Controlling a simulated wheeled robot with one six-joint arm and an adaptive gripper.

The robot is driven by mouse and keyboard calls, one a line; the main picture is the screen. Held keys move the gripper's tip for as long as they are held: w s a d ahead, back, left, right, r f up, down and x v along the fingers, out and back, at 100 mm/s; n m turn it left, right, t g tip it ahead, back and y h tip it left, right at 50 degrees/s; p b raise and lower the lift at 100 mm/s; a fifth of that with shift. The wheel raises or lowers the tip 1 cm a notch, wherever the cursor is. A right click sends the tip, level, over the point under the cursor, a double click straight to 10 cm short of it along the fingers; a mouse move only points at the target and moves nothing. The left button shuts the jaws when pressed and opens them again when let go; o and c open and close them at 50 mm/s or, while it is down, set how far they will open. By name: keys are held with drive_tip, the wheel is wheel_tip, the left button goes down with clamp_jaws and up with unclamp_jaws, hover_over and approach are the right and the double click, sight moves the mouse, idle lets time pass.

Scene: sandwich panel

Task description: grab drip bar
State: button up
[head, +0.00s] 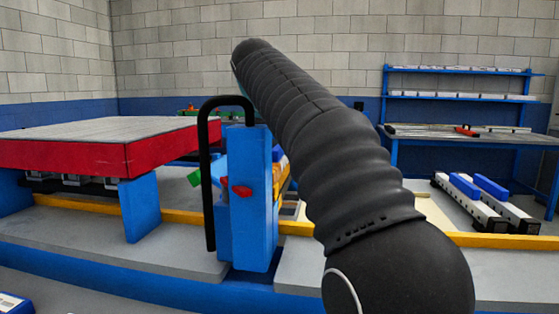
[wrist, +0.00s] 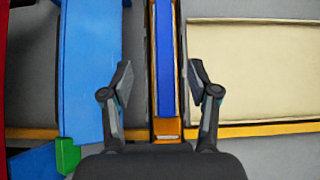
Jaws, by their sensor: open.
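In the wrist view, a long narrow blue bar with orange edges (wrist: 166,40) runs up the middle of the picture; it looks like the drip bar, though I cannot be sure. My gripper (wrist: 160,80) is open, with one finger on each side of this bar. Neither finger appears to touch it. I cannot tell how far the fingertips are above it. In the head view my black-sleeved arm hides the gripper and most of the bar.
A blue panel (wrist: 82,70) lies left of the bar and a cream panel (wrist: 255,75) right of it. In the head view, a blue post with a black handle (head: 247,200) stands beside my arm. A red-edged table (head: 75,150) is at left, a blue workbench (head: 465,139) at right.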

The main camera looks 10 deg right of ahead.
sight(278, 146)
drive_tip(key=shift+x, duration=2.9)
drive_tip(key=shift+s+d+f, duration=0.1)
drive_tip(key=shift+s+d, duration=0.05)
drive_tip(key=shift+d, duration=0.05)
clamp_jaws()
